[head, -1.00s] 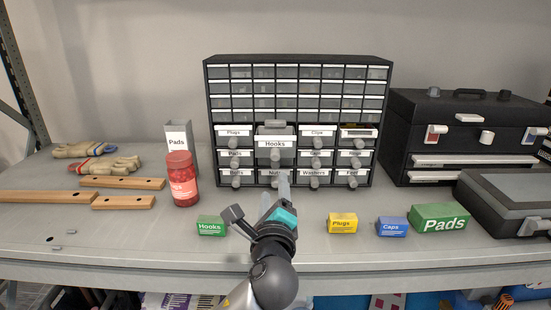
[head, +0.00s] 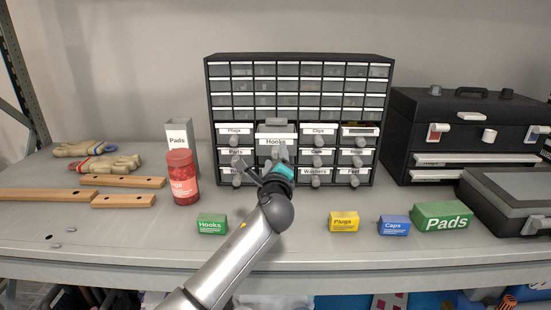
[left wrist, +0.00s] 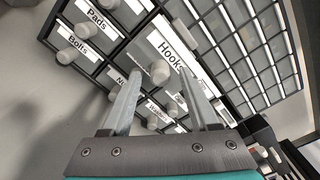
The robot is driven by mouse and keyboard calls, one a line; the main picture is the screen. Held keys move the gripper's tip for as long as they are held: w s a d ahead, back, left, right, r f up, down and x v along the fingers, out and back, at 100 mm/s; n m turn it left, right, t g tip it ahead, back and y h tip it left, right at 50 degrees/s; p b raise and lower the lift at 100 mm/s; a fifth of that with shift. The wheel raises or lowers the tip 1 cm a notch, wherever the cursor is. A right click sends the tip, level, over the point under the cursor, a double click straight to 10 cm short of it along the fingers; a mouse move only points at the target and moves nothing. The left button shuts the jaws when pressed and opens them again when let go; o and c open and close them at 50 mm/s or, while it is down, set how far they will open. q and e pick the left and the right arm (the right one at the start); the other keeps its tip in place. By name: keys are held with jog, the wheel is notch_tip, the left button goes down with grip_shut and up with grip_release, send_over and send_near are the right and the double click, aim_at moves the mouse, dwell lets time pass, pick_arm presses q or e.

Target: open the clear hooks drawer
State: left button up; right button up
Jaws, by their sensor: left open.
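The clear Hooks drawer (head: 276,132) is in the middle of the black drawer cabinet (head: 209,105). Its front looks larger and stands out from its neighbours, so it appears partly pulled out. Its white label (left wrist: 170,46) and grey round knob (left wrist: 160,71) show in the left wrist view. My left gripper (head: 262,158) is open in front of the cabinet, just below the Hooks label. In the left wrist view its fingertips (left wrist: 160,73) lie either side of the knob; contact cannot be told. The head view hides most of the knob. My right gripper is not in view.
Neighbouring drawers with knobs surround the Hooks drawer. A red jar (head: 181,180) and grey Pads bin (head: 179,142) stand left. Small Hooks (head: 211,224), Plugs (head: 343,222) and Caps (head: 394,225) boxes sit in front. A black toolbox (head: 460,130) stands right.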

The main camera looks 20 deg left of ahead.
pick_arm(q)
jog(key=shift+w+a, duration=0.15)
jog(key=shift+w, duration=0.4)
grip_shut()
dwell(1.2)
